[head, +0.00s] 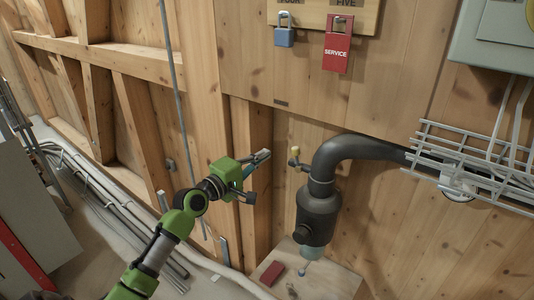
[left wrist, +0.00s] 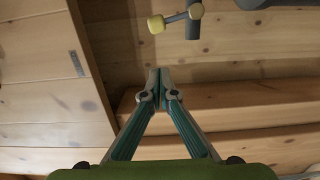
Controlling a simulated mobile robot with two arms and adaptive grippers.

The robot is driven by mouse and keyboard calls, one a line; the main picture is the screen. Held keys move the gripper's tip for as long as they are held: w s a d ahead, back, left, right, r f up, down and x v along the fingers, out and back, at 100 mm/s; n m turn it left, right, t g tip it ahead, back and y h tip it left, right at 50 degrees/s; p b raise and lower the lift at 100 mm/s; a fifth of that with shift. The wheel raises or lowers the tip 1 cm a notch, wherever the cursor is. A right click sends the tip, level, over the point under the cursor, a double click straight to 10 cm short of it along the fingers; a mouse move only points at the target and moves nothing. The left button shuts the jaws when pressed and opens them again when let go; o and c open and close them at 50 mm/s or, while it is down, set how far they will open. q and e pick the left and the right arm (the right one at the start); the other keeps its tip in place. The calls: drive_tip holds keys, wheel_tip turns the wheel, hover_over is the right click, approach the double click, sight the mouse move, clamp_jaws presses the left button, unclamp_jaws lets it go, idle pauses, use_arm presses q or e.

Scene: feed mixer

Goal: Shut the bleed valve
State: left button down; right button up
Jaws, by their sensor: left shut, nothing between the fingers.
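A small grey valve (head: 297,162) with a yellow-tipped lever sits left of the dark pipe bend, in front of the wooden wall. I take it to be the bleed valve. In the left wrist view the valve's lever (left wrist: 178,20) shows at the top, with a yellow knob on its left end and a second yellowish end at right. My left gripper (head: 262,157) is shut and empty, just left of the valve and apart from it. Its closed fingertips (left wrist: 160,88) show below the lever in the left wrist view. My right gripper is out of view.
The dark pipe (head: 362,147) bends down into a thick cylinder (head: 318,208). A wire cable tray (head: 465,158) runs at right. A blue padlock (head: 284,37) and a red SERVICE tag (head: 338,52) hang above. A red block (head: 272,273) lies on a wooden surface below.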

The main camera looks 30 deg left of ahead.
use_arm(q)
drive_tip(key=s, duration=0.2)
drive_tip(key=s+a+b, duration=0.1)
drive_tip(key=s, duration=0.2)
drive_tip(key=shift+s, duration=0.35)
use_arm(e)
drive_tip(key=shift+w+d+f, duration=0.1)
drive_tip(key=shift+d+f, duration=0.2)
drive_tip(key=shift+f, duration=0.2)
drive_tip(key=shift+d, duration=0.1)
